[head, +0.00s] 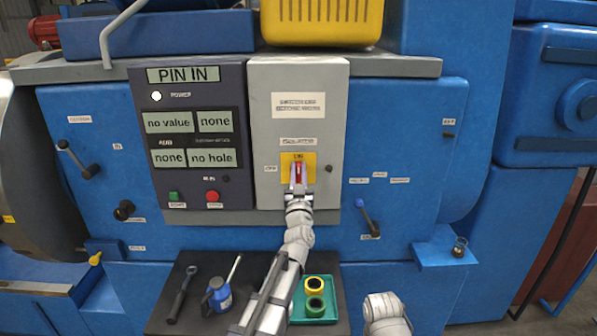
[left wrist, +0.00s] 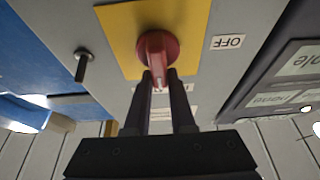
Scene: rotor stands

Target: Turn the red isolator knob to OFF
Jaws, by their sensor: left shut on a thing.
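The red isolator knob (head: 298,172) sits on a yellow plate (head: 311,162) on the grey isolator box (head: 270,128). Its bar stands upright, lined up with the ON label above it. The OFF label (head: 271,168) is to its left. My left gripper (head: 298,188) is at the knob from below. In the left wrist view, which is upside down, the red knob (left wrist: 157,48) has the two dark fingers of the left gripper (left wrist: 160,78) on either side of its bar, shut on it. The fingers partly hide the bar. My right gripper is not in view.
The dark control panel (head: 192,220) with green and red buttons is left of the box. A small stud (head: 329,168) is beside the knob.

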